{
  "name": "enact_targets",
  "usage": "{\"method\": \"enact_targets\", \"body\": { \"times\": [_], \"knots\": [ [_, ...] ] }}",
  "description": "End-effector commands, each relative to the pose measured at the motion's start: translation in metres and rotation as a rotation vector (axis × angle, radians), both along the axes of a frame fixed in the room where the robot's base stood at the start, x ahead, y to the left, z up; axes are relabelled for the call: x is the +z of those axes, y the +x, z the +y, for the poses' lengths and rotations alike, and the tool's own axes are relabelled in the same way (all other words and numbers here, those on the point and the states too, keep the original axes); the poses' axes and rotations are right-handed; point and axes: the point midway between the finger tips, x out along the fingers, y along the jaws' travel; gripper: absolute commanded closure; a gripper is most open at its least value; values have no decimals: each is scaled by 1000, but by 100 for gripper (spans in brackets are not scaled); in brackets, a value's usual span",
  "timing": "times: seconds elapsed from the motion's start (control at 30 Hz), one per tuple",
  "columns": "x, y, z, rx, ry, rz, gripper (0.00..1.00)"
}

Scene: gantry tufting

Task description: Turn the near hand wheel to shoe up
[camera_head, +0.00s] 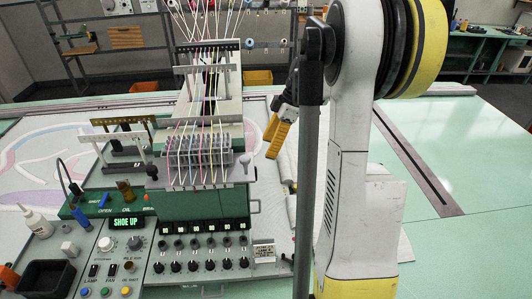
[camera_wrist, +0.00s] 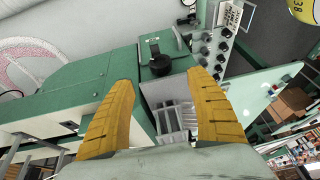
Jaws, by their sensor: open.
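A dark round wheel-like part with a short stem (camera_wrist: 160,65) sits on the green machine housing in the wrist view. I take it for the near hand wheel, though I cannot be sure. My gripper (camera_wrist: 160,79) is open, its two yellow fingers either side of this part in the picture; I cannot tell whether they touch it. In the head view my gripper (camera_head: 280,130) hangs right of the machine head, its fingers overlapping in the picture. I cannot pick out the wheel clearly there. A green-lit display (camera_head: 127,223) reads SHOE UP.
A row of knobs (camera_head: 205,265) lines the machine's front panel; it also shows in the wrist view (camera_wrist: 222,45). Threads run down into the grey guide block (camera_head: 197,155). The right tabletop (camera_head: 450,150) is mostly clear.

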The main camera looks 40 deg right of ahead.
Motion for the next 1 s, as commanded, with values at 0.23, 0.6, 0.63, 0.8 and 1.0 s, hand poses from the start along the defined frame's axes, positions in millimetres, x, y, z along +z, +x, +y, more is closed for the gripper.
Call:
{"method": "enact_targets", "body": {
  "times": [0.23,0.6,0.63,0.8,1.0],
  "knots": [
    [0,0,0,0,1,-1,34],
    [-50,-41,-2,46,59,-486,34],
    [-50,-43,-2,49,56,-521,34],
    [-52,-40,3,58,45,-597,34],
    [-75,-16,19,62,46,-593,34]
  ]
}}
